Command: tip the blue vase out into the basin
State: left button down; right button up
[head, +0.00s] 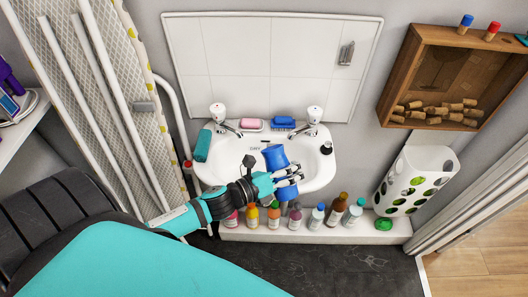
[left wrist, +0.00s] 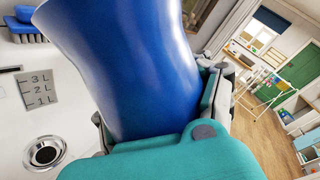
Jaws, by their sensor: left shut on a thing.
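The blue vase (head: 274,157) is in my left gripper (head: 291,177), above the front right part of the white basin (head: 226,172). My gripper is shut around the vase's middle, and its fingers hide part of it. The vase looks tilted; I cannot see into its mouth or tell what it holds. In the left wrist view the vase (left wrist: 125,65) fills the middle, with the basin's drain (left wrist: 43,153) and litre marks (left wrist: 38,88) to its left. My right gripper is not in view.
Two taps (head: 218,114), a pink soap (head: 251,124) and a blue brush (head: 283,122) are on the basin's back edge. A teal rolled cloth (head: 203,145) lies at left, a small black-topped jar (head: 326,148) at right. Several bottles (head: 317,217) line the ledge below.

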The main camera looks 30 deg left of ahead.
pick_arm(q)
jog(key=shift+n, duration=0.3)
jog(key=shift+d+f+n, duration=0.1)
jog(key=shift+d+n, duration=0.05)
jog(key=shift+n, duration=0.25)
jog(key=shift+s+d+f+n, duration=0.15)
jog(key=shift+f+n, duration=0.1)
jog(key=shift+n, duration=0.55)
dwell(0.5)
jog(key=shift+f+n+g+h, duration=0.2)
jog(key=shift+n+g+h, duration=0.15)
jog(key=shift+n, duration=0.55)
dwell(0.3)
jog(key=shift+w+a+f+n+p, duration=0.25)
jog(key=shift+a+n+p, duration=0.25)
jog(key=shift+n, duration=0.3)
dwell(0.4)
jog(key=shift+w+a+r+n+p, duration=0.2)
jog(key=shift+r+n+p, duration=0.4)
jog(key=shift+n+p, duration=0.25)
dwell(0.8)
jog(key=shift+a+f+n+g+h, duration=0.1)
jog(key=shift+f+n+g+h, duration=0.15)
jog(key=shift+n+h, duration=0.15)
dwell(0.8)
